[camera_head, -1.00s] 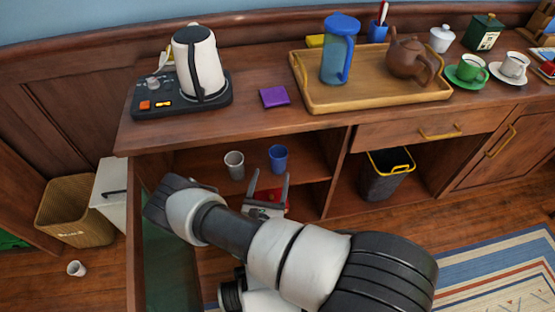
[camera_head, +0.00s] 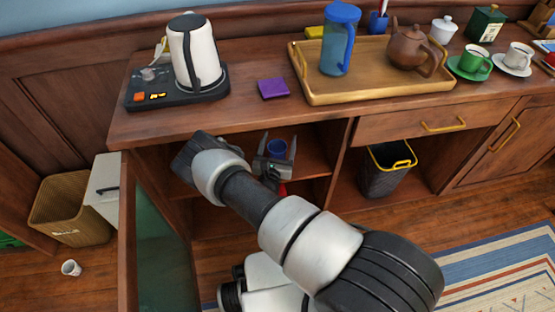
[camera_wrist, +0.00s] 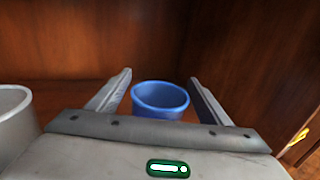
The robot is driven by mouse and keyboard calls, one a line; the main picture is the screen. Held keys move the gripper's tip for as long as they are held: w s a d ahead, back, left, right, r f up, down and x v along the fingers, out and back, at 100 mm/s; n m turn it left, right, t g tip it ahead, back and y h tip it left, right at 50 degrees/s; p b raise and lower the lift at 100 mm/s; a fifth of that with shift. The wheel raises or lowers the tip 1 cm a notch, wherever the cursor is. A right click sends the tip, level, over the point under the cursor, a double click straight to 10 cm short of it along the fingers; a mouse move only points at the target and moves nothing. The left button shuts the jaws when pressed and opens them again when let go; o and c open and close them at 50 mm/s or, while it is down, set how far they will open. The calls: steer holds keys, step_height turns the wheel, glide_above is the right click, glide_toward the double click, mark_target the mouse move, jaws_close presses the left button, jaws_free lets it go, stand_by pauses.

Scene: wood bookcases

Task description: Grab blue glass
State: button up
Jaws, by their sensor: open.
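The blue glass (camera_head: 277,148) stands upright on a shelf inside the open cabinet under the counter. In the wrist view the blue glass (camera_wrist: 160,98) shows its open rim, between the two fingers and apart from both. My gripper (camera_head: 277,143) is open and reaches into the cabinet, with one finger on each side of the glass. It also shows in the wrist view (camera_wrist: 160,88). The lower part of the glass is hidden behind the gripper body.
A grey cup (camera_wrist: 12,115) stands left of my gripper on the shelf. The cabinet's wooden divider is close on the right. The counter (camera_head: 250,118) lies above my arm. An open glass door (camera_head: 160,250) is at the left. A yellow-rimmed bin (camera_head: 385,175) stands to the right.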

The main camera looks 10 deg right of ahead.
steer(key=shift+w+d, duration=0.15)
steer(key=shift+w, duration=0.25)
steer(key=c, duration=1.6)
